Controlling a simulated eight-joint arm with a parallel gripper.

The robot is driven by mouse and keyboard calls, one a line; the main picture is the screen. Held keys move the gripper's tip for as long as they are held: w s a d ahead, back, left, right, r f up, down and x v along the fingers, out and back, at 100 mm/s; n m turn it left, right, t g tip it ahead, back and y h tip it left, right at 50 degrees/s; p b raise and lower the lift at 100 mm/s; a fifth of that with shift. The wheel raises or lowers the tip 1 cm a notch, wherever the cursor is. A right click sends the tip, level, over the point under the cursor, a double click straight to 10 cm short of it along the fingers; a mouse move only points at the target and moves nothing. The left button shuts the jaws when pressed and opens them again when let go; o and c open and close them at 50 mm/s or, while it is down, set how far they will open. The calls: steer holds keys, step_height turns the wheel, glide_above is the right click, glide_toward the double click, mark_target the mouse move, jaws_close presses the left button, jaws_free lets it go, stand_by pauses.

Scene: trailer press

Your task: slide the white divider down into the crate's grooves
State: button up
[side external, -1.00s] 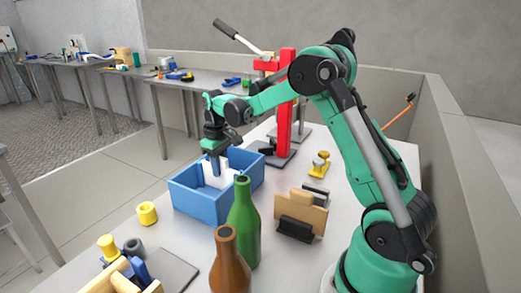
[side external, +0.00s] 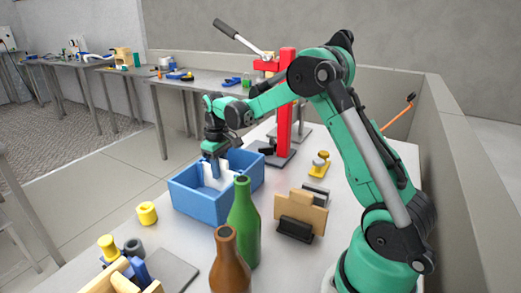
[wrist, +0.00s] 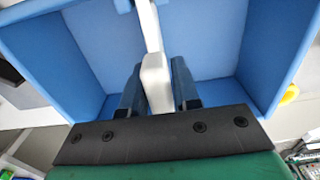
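The white divider (side external: 221,176) is in the blue crate (side external: 205,204), partly hidden by my gripper and the crate's near wall. My gripper (side external: 214,168) points down over the crate with its blue fingers low in the opening. In the wrist view, my gripper (wrist: 158,88) has a finger on each side of the white divider (wrist: 155,72) and appears shut on it. The divider runs away from the fingers between the walls of the blue crate (wrist: 68,50). The grooves cannot be made out, so I cannot tell how the divider's edges sit in them.
A green bottle (side external: 243,222) and a brown bottle (side external: 226,262) stand close in front of the crate. A red press (side external: 286,110) stands behind it.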

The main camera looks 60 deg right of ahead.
steer(key=o, duration=0.3)
steer(key=shift+o, duration=0.2)
steer(key=shift+r, duration=0.1)
steer(key=shift+r, duration=2.7)
steer(key=shift+f, duration=0.1)
steer(key=shift+f, duration=2.25)
steer(key=shift+r, duration=0.4)
steer(key=shift+f, duration=0.1)
